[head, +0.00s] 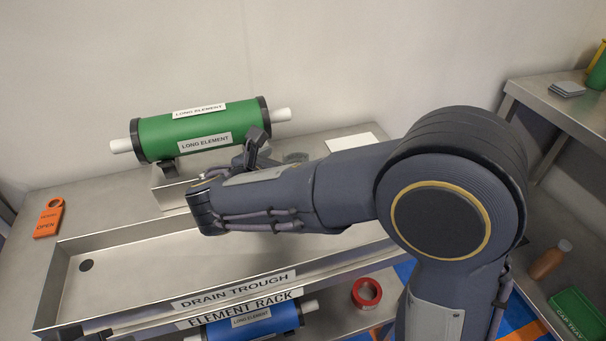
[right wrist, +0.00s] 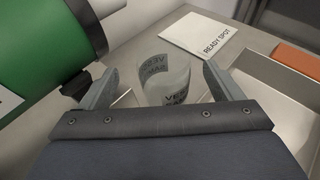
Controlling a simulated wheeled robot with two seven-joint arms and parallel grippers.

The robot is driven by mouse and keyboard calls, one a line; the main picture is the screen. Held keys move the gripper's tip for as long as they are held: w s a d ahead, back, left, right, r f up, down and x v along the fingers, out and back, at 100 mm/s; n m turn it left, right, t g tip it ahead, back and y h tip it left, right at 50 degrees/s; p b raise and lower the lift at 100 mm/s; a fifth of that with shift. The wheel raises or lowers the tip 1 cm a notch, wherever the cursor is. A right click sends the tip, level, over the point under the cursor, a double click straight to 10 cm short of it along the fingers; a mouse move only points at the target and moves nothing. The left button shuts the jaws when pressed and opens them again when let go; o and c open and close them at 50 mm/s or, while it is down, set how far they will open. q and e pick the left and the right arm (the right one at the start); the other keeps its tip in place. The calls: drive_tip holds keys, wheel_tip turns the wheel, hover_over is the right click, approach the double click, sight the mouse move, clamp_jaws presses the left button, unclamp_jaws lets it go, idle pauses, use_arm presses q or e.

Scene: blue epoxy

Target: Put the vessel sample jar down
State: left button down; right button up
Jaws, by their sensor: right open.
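The vessel sample jar (right wrist: 165,82) is a clear, see-through jar with a dark-lettered label. In the right wrist view it is between the two fingers of my right gripper (right wrist: 161,80), with a gap visible at least on the right side. Its lower part is hidden by the gripper body, so I cannot tell what its base rests on. My right gripper also shows in the head view (head: 274,152), at the green long element's stand; the jar cannot be made out there. The fingers are open. My left gripper is not clearly visible.
The green long element (head: 165,135) lies on its stand close to my right gripper. A white ready spot card (right wrist: 208,38) lies flat beyond the jar. The drain trough (head: 130,265) is in front, the element rack (head: 240,310) below it. An orange tag (head: 48,217) lies left.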

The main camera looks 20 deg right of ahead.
sight(305, 151)
drive_tip(key=b+x, duration=0.1)
drive_tip(key=x, duration=0.4)
drive_tip(key=shift+d+f, duration=0.15)
drive_tip(key=shift+d, duration=0.1)
drive_tip(key=c, duration=1.2)
drive_tip(key=shift+o, duration=0.2)
